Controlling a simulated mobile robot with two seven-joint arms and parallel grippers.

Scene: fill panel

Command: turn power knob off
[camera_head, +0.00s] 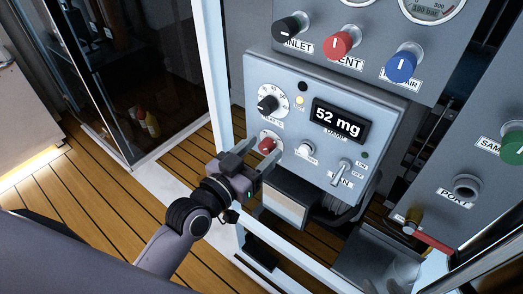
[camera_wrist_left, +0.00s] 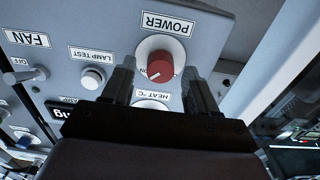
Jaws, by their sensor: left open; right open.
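The power knob (camera_head: 267,145) is a round red knob on a white base, low on the left of the grey panel. It also shows in the left wrist view (camera_wrist_left: 160,66), upside down, with its POWER label (camera_wrist_left: 167,23) and a white pointer line. My left gripper (camera_head: 258,156) is open in front of the knob. In the left wrist view its fingers stand either side of the knob with gaps, not closed on it. Whether the fingertips reach past the knob's face is hard to tell. My right gripper is not in view.
Close to the knob are the heat dial (camera_head: 267,104), the lamp test button (camera_head: 306,149) and the fan switch (camera_head: 343,167). A display (camera_head: 338,121) reads 52 mg. Black, red and blue knobs sit above. A white upright frame (camera_head: 214,75) stands just left of the panel.

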